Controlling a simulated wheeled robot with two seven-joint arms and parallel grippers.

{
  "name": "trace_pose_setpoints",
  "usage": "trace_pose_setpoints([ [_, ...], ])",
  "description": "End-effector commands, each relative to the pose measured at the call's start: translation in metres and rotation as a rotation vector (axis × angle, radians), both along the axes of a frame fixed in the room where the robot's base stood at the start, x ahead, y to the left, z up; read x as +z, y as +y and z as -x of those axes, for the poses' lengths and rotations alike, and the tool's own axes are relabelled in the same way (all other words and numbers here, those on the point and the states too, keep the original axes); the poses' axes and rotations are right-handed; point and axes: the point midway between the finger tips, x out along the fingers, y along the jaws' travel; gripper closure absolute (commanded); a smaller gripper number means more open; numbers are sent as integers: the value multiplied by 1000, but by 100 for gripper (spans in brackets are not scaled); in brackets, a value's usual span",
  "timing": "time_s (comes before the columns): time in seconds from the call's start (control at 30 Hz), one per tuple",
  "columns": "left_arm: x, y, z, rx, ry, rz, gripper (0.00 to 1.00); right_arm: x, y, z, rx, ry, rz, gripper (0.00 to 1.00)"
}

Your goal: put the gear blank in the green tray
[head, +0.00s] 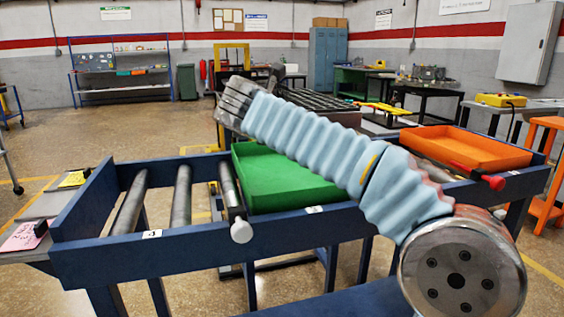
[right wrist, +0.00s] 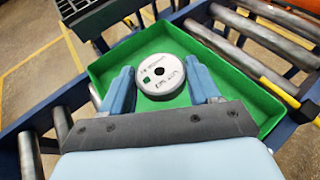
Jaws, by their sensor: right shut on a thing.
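The gear blank (right wrist: 147,83) is a pale grey disc with a dark centre hole, handwriting and a small green mark on its face. My right gripper (right wrist: 160,70) is shut on it, with one blue finger at each side. In the right wrist view the green tray (right wrist: 245,95) lies behind and around the blank; I cannot tell how high above its floor the blank is. In the head view the green tray (head: 283,188) sits on the blue roller stand, partly covered by my right arm, and the blank does not show. My left gripper is out of view.
The blue roller stand (head: 300,222) has bare rollers (head: 181,198) left of the green tray. An orange tray (head: 465,148) with a red-handled item beside it stands at the right. A dark grid rack (head: 318,101) is behind. Pink and yellow cards lie at far left.

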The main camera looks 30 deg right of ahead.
Motion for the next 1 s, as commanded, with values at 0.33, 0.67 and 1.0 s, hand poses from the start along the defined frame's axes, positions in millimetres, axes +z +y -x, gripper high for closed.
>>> trace_pose_setpoints([
  [0.33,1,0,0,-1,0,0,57,-56,-34,-70,-2,1,2,86],
  [0.67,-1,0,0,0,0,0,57,-81,-43,-89,-1,1,2,86],
  [1.0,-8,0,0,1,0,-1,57,-111,-42,-88,-1,-2,-1,86],
])
